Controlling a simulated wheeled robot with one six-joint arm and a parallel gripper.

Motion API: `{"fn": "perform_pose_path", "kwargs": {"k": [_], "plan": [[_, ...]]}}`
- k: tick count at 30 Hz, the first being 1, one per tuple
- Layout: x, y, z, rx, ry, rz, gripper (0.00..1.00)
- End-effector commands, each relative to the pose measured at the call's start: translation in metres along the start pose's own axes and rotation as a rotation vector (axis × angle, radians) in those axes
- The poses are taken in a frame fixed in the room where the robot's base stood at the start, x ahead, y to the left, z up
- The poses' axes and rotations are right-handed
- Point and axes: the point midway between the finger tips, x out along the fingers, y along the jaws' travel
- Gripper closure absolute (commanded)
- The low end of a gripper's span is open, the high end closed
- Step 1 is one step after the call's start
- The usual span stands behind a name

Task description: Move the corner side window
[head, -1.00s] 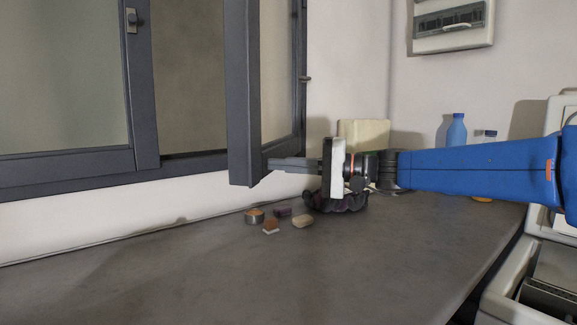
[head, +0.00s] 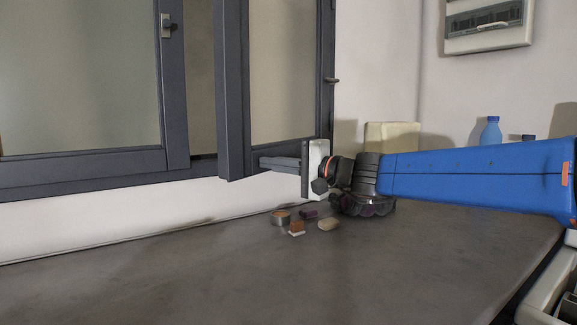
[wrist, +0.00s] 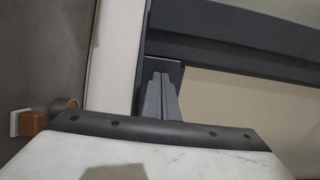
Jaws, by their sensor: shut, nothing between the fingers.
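The corner side window (head: 232,100) is a dark grey framed sash with a clouded pane, standing partly open in the head view. A narrow gap shows between its free edge and the fixed frame to its left. My gripper (head: 262,162) is shut and empty, with its fingers pointing left at the lower part of the sash. The fingertips meet the sash's bottom corner in the picture; whether they touch cannot be told. In the wrist view, the shut fingers (wrist: 158,98) lie against the grey window frame (wrist: 235,35).
Below, the grey counter (head: 200,270) holds a round tin (head: 281,218), an orange-and-white block (head: 297,229), a purple block (head: 309,213) and a beige piece (head: 328,224). A blue bottle (head: 490,132) stands at the back right. The counter's front left is clear.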

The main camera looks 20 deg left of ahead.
Motion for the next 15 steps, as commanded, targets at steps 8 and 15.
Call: {"fn": "perform_pose_path", "kwargs": {"k": [8,15], "plan": [[0.064,0.002,0.000,0.001,0.007,0.002,1.00],[0.090,0.001,-0.003,0.001,0.008,0.001,1.00]]}}
